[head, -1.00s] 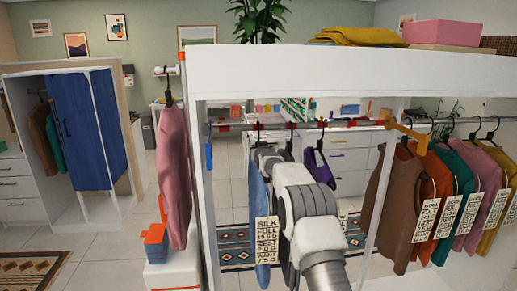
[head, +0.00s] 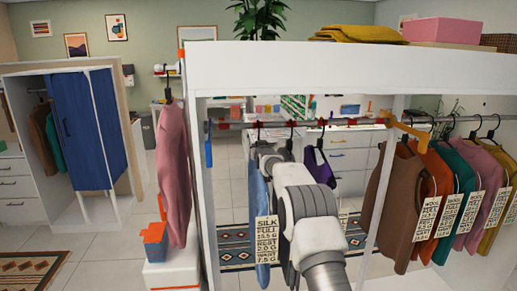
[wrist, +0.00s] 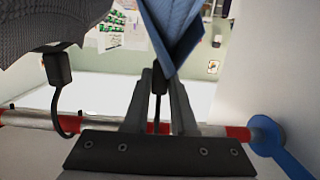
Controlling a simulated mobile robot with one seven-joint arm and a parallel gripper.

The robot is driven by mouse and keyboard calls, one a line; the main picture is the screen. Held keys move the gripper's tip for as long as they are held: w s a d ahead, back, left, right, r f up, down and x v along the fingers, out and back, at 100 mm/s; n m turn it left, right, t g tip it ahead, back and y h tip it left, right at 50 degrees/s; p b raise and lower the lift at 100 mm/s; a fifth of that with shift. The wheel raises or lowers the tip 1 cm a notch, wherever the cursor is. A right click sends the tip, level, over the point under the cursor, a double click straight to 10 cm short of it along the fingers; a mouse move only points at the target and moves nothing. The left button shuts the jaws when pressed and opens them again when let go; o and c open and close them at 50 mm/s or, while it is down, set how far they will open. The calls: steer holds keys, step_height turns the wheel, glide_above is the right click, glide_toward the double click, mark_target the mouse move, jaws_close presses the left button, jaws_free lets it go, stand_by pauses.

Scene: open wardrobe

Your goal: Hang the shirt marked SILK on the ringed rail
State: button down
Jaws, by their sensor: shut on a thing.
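The blue shirt (head: 259,195) with the SILK tag (head: 266,240) hangs upright below my gripper (head: 266,150), partly hidden by my arm. In the wrist view, my gripper (wrist: 157,88) is shut on the black hanger neck of this shirt (wrist: 172,25). The ringed rail (head: 232,126) has red and white bands; it also shows in the wrist view (wrist: 218,131), crossing behind the fingers. The hanger's hook is at the rail's height, but I cannot tell whether it bears on the rail.
A grey knitted garment (wrist: 60,25) hangs by a black hook left of my fingers. A blue bracket (wrist: 266,135) ends the rail. A purple garment (head: 318,168) hangs right of my gripper. A brown shirt (head: 397,205) and several others fill the right side. A pink shirt (head: 173,170) hangs outside, left.

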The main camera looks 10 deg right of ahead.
steer(key=c, duration=0.6)
jaws_free()
steer(key=shift+f, duration=0.15)
steer(key=shift+c, duration=0.2)
steer(key=shift+f, duration=0.1)
steer(key=shift+s, duration=0.1)
steer(key=s+r+g+b, duration=0.2)
steer(key=s+g+b, duration=0.1)
steer(key=s, duration=1.7)
steer(key=s+r+g+b, duration=0.2)
steer(key=s, duration=1.8)
steer(key=s+f+g, duration=0.2)
steer(key=s+f, duration=0.2)
steer(key=s, duration=0.9)
steer(key=s+f+g, duration=0.3)
steer(key=s+f, duration=0.1)
steer(key=s, duration=0.8)
steer(key=shift+s+g, duration=0.3)
steer(key=shift+s, duration=0.1)
